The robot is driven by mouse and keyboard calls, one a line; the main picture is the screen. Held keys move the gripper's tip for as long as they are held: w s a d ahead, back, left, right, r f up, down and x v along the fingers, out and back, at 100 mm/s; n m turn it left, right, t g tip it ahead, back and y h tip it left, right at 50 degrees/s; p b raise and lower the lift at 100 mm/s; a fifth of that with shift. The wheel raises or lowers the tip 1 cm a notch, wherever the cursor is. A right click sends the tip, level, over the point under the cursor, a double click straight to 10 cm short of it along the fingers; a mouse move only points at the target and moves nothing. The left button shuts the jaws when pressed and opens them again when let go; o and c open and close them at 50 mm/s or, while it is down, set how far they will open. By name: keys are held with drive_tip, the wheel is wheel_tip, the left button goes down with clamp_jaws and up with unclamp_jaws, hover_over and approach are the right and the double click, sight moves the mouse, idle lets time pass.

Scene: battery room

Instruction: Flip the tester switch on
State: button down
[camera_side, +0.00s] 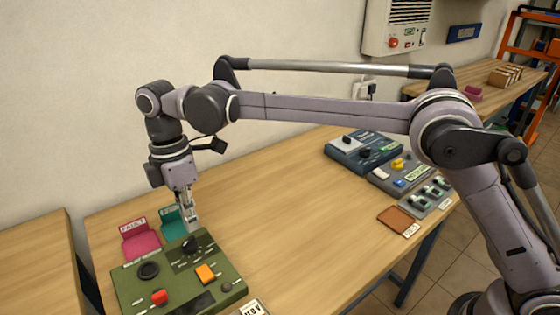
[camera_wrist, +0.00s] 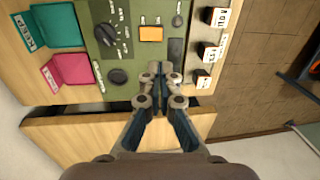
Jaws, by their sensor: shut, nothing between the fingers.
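The green tester (camera_side: 128,289) lies on the wooden table at the lower left of the side view, and its panel also shows in the wrist view (camera_wrist: 131,58). It carries an orange switch (camera_side: 205,273), seen in the wrist view too (camera_wrist: 151,34), a red control (camera_side: 159,297), a pointer dial (camera_side: 190,243) and a round black part (camera_side: 148,270). My gripper (camera_side: 192,222) is shut and empty, pointing down above the tester's far side, apart from the orange switch. In the wrist view my gripper (camera_wrist: 158,72) hides part of the panel, and the red control is not visible there.
A pink tray (camera_side: 141,240) and a teal tray (camera_side: 173,223) stand behind the tester. Labelled blocks (camera_wrist: 210,50) line its other side. A blue device (camera_side: 362,150), a grey panel with a yellow knob (camera_side: 398,163) and a brown pad (camera_side: 392,217) sit farther right. The table's middle is clear.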

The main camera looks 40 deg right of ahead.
sight(208, 277)
drive_tip(key=f, duration=0.4)
drive_tip(key=s+f, duration=0.1)
drive_tip(key=f, duration=0.9)
drive_tip(key=shift+s, duration=0.35)
drive_tip(key=shift+s+f+t, duration=0.1)
drive_tip(key=shift+f+t, duration=0.15)
drive_tip(key=shift+t, duration=0.15)
drive_tip(key=shift+w+r, duration=0.3)
drive_tip(key=shift+w, duration=0.45)
wheel_tip(208, 277, up, 14)
drive_tip(key=s, duration=0.1)
drive_tip(key=shift+s, duration=0.35)
